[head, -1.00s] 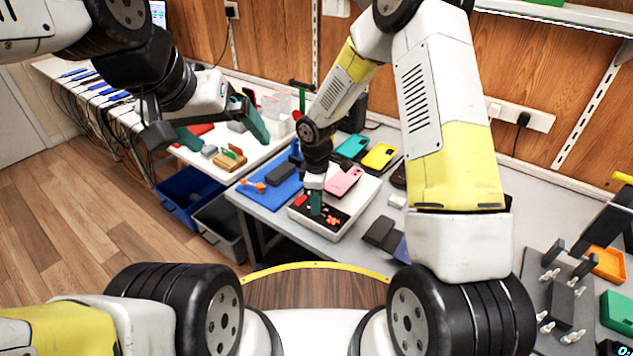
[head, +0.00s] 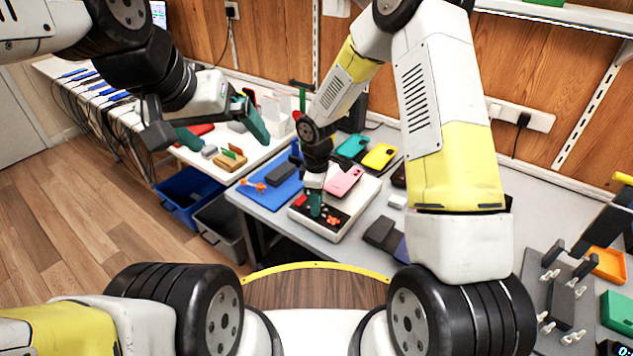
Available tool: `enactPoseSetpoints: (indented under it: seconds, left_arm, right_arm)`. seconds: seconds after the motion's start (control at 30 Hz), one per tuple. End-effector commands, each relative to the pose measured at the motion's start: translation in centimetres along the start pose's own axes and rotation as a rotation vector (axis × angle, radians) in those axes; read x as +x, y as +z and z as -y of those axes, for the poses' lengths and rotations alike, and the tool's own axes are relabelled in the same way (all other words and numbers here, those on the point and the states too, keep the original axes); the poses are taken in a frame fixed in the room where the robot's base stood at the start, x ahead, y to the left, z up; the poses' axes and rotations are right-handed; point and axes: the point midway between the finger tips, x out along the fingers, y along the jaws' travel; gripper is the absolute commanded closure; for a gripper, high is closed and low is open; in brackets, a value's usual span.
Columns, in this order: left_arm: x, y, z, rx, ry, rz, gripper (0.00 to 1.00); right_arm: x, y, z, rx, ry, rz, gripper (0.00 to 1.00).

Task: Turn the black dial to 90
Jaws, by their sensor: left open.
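A white box-shaped device (head: 345,232) stands on the grey table, with a black panel (head: 340,213) on top that carries small red and orange parts. I cannot make out the black dial; it may be hidden by my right gripper or lost against the black panel. My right gripper (head: 315,206) points down at the panel's left part with its teal fingertips close together. Whether it is open, shut or holding something cannot be seen. My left gripper (head: 222,132) is open and empty, its teal fingers spread above the white table at the left.
A pink phone (head: 345,181) lies at the back of the device. A blue mat (head: 272,192) lies left of it, teal and yellow phones (head: 378,156) behind, and dark blocks (head: 381,231) to the right. Blue and grey bins (head: 186,190) stand on the floor at the left.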

Motion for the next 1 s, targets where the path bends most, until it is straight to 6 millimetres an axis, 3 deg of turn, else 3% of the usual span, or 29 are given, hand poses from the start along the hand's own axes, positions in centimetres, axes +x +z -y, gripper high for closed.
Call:
enactPoseSetpoints:
  seconds: [0.43, 0.87, 1.0]
  left_arm:
    - [0.0, 0.0, 0.0, 0.0, 0.0, 0.0, 0.0]
    - [0.0, 0.0, 0.0, 0.0, 0.0, 0.0, 0.0]
    - [0.0, 0.0, 0.0, 0.0, 0.0, 0.0, 0.0]
  right_arm:
    - [-6.7, 0.0, -0.1, 0.001, 0.004, -0.002, 0.65]
    - [-7.6, 0.0, 0.0, 0.001, 0.001, -0.001, 0.65]
    - [-9.2, 0.8, -0.2, 0.042, 0.021, -0.005, 0.65]
